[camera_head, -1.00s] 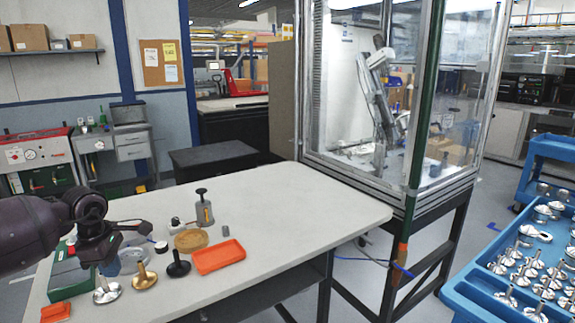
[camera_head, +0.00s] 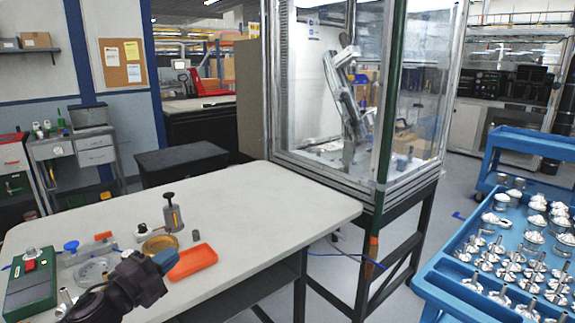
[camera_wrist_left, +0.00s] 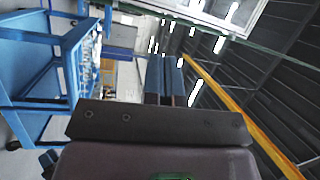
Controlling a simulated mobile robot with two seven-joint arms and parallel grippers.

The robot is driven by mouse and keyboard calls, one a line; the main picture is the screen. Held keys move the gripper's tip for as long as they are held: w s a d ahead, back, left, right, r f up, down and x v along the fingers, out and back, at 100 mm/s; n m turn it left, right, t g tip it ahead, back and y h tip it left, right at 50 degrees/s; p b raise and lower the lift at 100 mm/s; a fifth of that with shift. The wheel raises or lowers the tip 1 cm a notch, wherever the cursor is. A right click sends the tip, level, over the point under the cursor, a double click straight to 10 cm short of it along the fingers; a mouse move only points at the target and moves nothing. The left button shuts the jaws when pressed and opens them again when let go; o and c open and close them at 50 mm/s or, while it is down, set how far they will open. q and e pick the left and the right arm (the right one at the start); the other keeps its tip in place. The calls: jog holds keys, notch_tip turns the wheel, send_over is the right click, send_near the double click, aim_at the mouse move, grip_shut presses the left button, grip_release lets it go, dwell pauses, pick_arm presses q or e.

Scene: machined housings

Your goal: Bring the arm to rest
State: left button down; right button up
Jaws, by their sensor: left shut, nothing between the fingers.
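My left arm comes into the head view at the bottom left, over the front of the white table (camera_head: 255,200). My left gripper (camera_head: 166,261) has blue fingertips and points to the upper right, close to the orange tray (camera_head: 195,264) in the picture. In the left wrist view the two blue fingers of the gripper (camera_wrist_left: 165,80) lie side by side with nothing between them. The gripper is shut and empty. The arm hides part of the table's front and parts lying there. My right gripper is in neither view.
A green box with a red button (camera_head: 30,290), a clear dish (camera_head: 94,270), a tan dish (camera_head: 160,244) and a grey plunger device (camera_head: 173,215) stand on the table. A glass-walled cabinet (camera_head: 383,100) stands behind. A blue cart (camera_head: 440,285) holds several metal parts. The table's right half is clear.

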pick_arm(q)
jog(key=s+a+f+n+g+y, duration=0.2)
jog(key=s+f+n+g+y, duration=0.3)
jog(key=s+f+n, duration=1.6)
jog(key=s+f+y, duration=0.5)
jog(key=s+f, duration=0.1)
jog(key=f, duration=0.1)
jog(key=shift+s+a+f+n, duration=0.2)
jog(key=shift+s+n, duration=0.1)
jog(key=shift+s, duration=0.1)
jog(key=shift+d, duration=0.1)
